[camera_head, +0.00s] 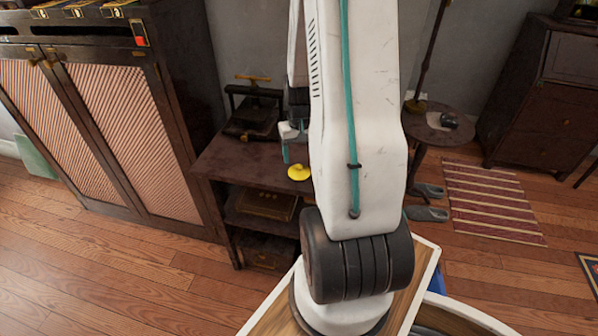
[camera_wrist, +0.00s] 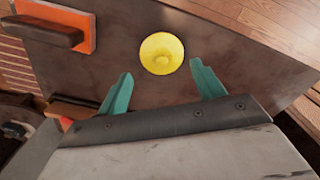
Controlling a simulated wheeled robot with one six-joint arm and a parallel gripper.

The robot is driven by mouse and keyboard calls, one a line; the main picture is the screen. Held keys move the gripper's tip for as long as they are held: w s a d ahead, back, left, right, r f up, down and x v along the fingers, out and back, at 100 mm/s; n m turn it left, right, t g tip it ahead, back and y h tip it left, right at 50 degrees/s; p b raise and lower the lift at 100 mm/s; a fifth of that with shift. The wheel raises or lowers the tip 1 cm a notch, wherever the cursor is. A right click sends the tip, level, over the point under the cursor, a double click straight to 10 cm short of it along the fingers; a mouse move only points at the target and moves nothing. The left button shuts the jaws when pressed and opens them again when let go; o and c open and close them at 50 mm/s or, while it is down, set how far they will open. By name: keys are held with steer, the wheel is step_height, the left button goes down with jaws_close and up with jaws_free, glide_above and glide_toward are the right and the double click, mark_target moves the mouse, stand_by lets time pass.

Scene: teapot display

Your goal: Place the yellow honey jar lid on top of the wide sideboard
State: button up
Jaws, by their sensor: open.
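The yellow honey jar lid (camera_head: 299,173) lies on the low dark wooden table (camera_head: 240,166), near its front edge. In the wrist view the round lid (camera_wrist: 162,54), with a small raised middle, is just beyond my fingertips. My gripper (camera_wrist: 162,84) is open and empty, with one teal finger on each side of the lid's line. In the head view my gripper (camera_head: 291,152) is partly hidden behind my arm, close above the table beside the lid. A wide dark cabinet with pleated doors (camera_head: 130,115) at the left appears to be the sideboard.
A dark press-like device (camera_head: 253,112) stands at the table's back. An orange-edged object with a dark handle (camera_wrist: 60,30) is at the wrist view's upper left. Several small items line the cabinet top (camera_head: 60,30). A round side table (camera_head: 430,130) stands right of my arm.

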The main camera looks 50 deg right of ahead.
mark_target(299, 165)
steer(key=f, duration=0.6)
steer(key=shift+w, duration=0.2)
steer(key=c, duration=0.7)
steer(key=shift+r, duration=0.15)
